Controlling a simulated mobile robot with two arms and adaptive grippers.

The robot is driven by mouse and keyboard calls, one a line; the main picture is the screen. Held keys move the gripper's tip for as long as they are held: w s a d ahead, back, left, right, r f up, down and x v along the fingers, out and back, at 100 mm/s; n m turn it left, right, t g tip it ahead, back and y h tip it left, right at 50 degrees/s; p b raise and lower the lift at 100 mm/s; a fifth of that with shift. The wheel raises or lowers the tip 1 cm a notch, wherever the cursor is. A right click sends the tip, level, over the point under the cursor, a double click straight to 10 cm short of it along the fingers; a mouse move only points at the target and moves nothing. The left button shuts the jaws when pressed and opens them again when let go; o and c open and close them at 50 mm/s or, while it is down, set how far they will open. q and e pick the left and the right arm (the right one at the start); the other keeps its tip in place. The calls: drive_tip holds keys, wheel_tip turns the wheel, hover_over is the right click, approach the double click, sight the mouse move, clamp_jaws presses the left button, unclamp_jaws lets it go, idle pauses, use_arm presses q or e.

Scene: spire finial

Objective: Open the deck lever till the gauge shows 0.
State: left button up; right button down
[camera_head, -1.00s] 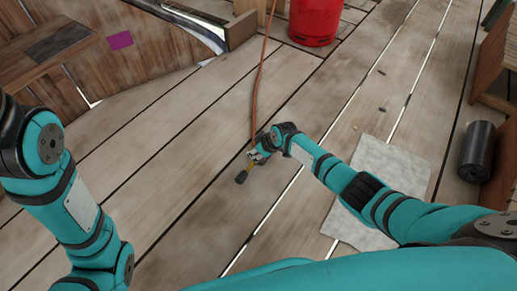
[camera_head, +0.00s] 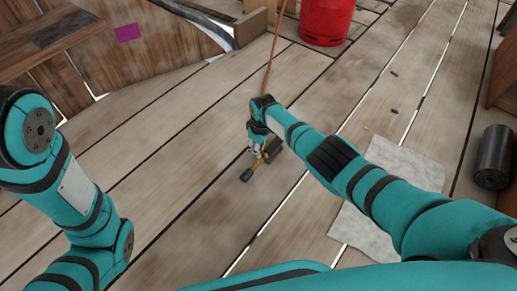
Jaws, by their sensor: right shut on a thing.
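My right gripper (camera_head: 258,151) is low over the plank deck near the middle of the view, fingers pointing down. It is shut on a slim tool (camera_head: 257,166) with a yellow shaft and a black end that points down left. The part inside the fingers is hidden. A dark cylindrical piece (camera_head: 274,148) shows just right of the fingers; I cannot tell what it belongs to. I cannot make out a deck lever or a gauge. My left arm comes in at the left; its gripper is out of view.
An orange hose (camera_head: 272,55) runs from behind my right wrist to the top. A red cylinder (camera_head: 327,20) stands at the back. A grey sheet (camera_head: 412,165) lies beneath my right arm. A black roll (camera_head: 494,158) is at the right. Planks (camera_head: 150,140) on the left are clear.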

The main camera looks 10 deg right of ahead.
drive_tip(key=shift+a, duration=0.1)
drive_tip(key=c, duration=1.4)
unclamp_jaws()
drive_tip(key=shift+f, duration=0.1)
drive_tip(key=shift+o, duration=0.2)
wheel_tip(320, 180, up, 12)
drive_tip(key=shift+s+d, duration=0.35)
drive_tip(key=shift+s, duration=0.1)
